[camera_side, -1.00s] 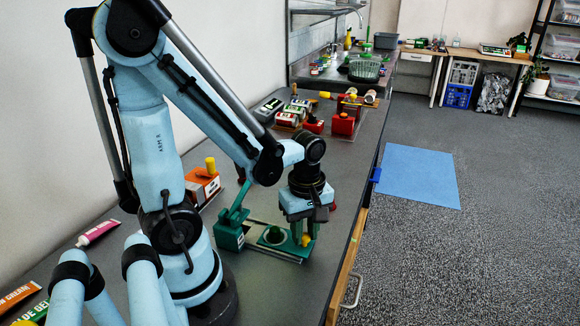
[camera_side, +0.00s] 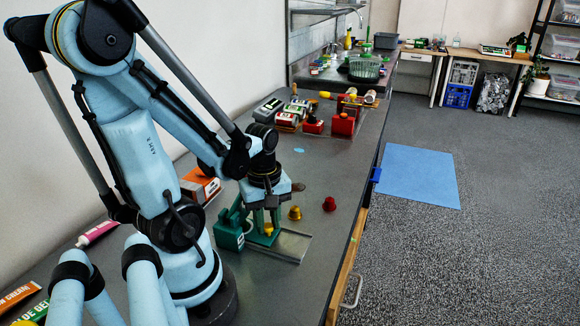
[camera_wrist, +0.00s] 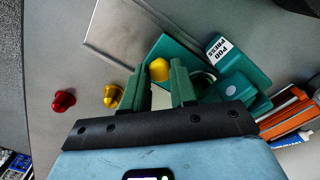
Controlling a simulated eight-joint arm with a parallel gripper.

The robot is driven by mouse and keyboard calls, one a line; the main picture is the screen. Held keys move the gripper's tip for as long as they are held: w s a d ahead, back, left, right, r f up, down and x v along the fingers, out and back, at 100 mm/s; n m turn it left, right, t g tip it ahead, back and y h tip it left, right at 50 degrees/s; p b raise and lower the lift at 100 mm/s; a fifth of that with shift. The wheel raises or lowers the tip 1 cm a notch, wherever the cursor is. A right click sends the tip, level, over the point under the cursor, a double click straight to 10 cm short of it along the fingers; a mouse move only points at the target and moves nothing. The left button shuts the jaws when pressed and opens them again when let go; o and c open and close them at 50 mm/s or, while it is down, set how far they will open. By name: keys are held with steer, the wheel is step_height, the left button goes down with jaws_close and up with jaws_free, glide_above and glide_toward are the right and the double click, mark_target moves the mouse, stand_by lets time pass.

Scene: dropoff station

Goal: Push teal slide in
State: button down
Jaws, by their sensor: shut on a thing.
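The green pod press (camera_side: 228,236) stands on the bench, and its labelled top shows in the wrist view (camera_wrist: 238,62). The teal slide (camera_wrist: 170,48) lies inward on its rail, against the press body. The bare metal rail plate (camera_side: 293,244) sticks out to the right. My gripper (camera_side: 265,226) is low over the slide, its green fingers on both sides of the yellow knob (camera_wrist: 159,69). It is shut on the knob. The slide's cup is mostly hidden by the fingers in the wrist view.
A gold pod (camera_side: 295,213) and a red pod (camera_side: 329,204) stand on the bench behind the rail. An orange box (camera_side: 200,185) is left of my wrist. Red devices (camera_side: 342,125) stand further back. The bench to the right of the rail is clear.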

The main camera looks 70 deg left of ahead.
steer(key=shift+s+a, duration=0.15)
steer(key=shift+a, duration=0.05)
steer(key=c, duration=0.9)
jaws_free()
step_height(320, 180, up, 12)
steer(key=shift+d, duration=0.1)
steer(key=w+d+m+t, duration=0.7)
steer(key=w+d+m, duration=0.4)
steer(key=m, duration=0.7)
steer(key=shift+f, duration=0.35)
